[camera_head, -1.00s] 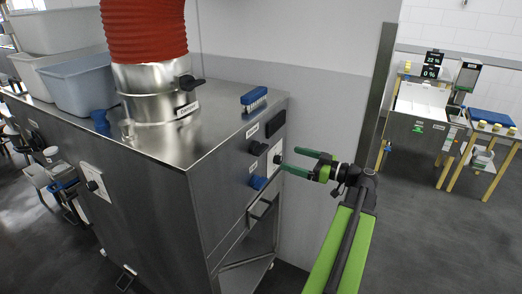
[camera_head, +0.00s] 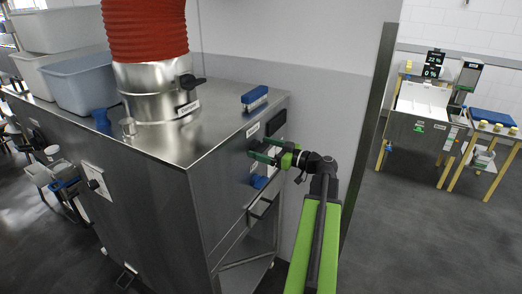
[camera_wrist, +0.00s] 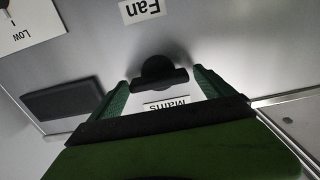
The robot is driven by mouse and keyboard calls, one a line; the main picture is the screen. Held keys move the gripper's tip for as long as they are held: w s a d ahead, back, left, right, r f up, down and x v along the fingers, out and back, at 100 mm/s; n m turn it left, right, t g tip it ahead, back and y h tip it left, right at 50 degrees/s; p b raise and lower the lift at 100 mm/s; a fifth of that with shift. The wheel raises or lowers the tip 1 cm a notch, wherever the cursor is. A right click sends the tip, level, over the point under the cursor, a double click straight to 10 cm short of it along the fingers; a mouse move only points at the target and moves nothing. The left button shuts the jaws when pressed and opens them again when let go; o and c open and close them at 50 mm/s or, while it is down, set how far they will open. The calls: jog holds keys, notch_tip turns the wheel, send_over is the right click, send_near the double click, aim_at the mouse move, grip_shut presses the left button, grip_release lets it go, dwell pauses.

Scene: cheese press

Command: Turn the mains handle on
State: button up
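In the wrist view the mains handle (camera_wrist: 158,72) is a black round knob with a crosswise bar, on the steel panel beside the upside-down "Mains" label (camera_wrist: 167,105). My gripper (camera_wrist: 159,78) is open, with its two green fingers on either side of the knob, a gap showing on both sides. I cannot tell how far the fingertips are from the panel. In the head view my gripper (camera_head: 257,150) is at the end face of the steel cabinet (camera_head: 150,210) and hides the mains handle.
A "Fan" label (camera_wrist: 140,9) and a dark rectangular part (camera_wrist: 62,98) are on the panel. A blue part (camera_head: 259,182) sits below my gripper. A blue brush (camera_head: 254,97) lies on the cabinet top.

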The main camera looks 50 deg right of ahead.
jog(key=c, duration=1.2)
jog(key=shift+o, duration=0.6)
jog(key=shift+a+f, duration=0.1)
jog(key=shift+a, duration=0.25)
jog(key=shift+w+d, duration=0.1)
jog(key=shift+d, duration=0.25)
jog(key=shift+c, duration=0.7)
jog(key=shift+a, duration=0.1)
jog(key=m, duration=0.4)
jog(key=shift+d, duration=0.2)
jog(key=m, duration=0.5)
jog(key=shift+d+m, duration=0.15)
jog(key=shift+m, duration=0.15)
jog(key=m, duration=0.4)
jog(key=shift+d, duration=0.1)
jog(key=shift+f+m+b, duration=0.15)
jog(key=shift+m+b, duration=0.15)
jog(key=shift+m, duration=1.8)
